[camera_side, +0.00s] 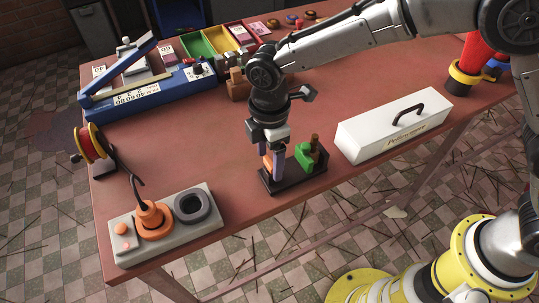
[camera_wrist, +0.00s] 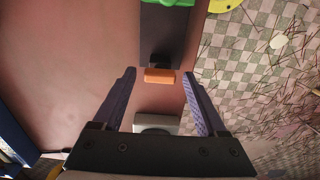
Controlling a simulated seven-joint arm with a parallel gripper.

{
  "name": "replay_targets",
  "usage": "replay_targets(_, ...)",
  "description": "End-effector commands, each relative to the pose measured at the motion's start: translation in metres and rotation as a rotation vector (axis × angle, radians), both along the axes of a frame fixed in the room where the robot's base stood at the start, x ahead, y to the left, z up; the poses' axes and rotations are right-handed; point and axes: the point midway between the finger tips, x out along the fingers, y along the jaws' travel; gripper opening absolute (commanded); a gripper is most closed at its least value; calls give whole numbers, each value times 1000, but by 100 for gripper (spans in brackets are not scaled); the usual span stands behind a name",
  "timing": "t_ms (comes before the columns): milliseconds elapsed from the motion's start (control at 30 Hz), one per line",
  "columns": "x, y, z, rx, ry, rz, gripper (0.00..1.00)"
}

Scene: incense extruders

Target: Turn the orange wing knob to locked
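The orange wing knob (camera_side: 267,162) is a small orange bar at the left end of a black base (camera_side: 290,181) near the table's front edge. It also shows in the wrist view (camera_wrist: 160,76), lying crosswise. My gripper (camera_side: 271,170) points down over this end of the base. In the wrist view my gripper (camera_wrist: 159,74) is open, one finger on each side of the knob, with a small gap at both ends. In the side view the fingers partly hide the knob. I cannot tell whether the fingertips are fully down at its height.
A green block (camera_side: 303,155) and a brown part (camera_side: 315,145) stand on the base's right end. A white box (camera_side: 393,126) with a black handle is to the right. A grey panel (camera_side: 180,239) with an orange cone is front left. Bare table lies between.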

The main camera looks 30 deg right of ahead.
Motion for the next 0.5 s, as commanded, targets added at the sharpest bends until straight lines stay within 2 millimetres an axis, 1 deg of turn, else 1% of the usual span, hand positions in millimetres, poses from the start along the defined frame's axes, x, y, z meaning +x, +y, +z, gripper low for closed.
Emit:
replay_targets(33,0,0,0,0,0,0,64)
replay_targets(167,0,0,0,0,0,0,40)
replay_targets(200,0,0,0,0,0,0,33)
replay_targets(267,0,0,0,0,0,0,22)
replay_targets(300,0,0,0,0,0,0,15)
replay_targets(400,0,0,0,0,0,0,0)
replay_targets(500,0,0,1,0,0,-1,0)
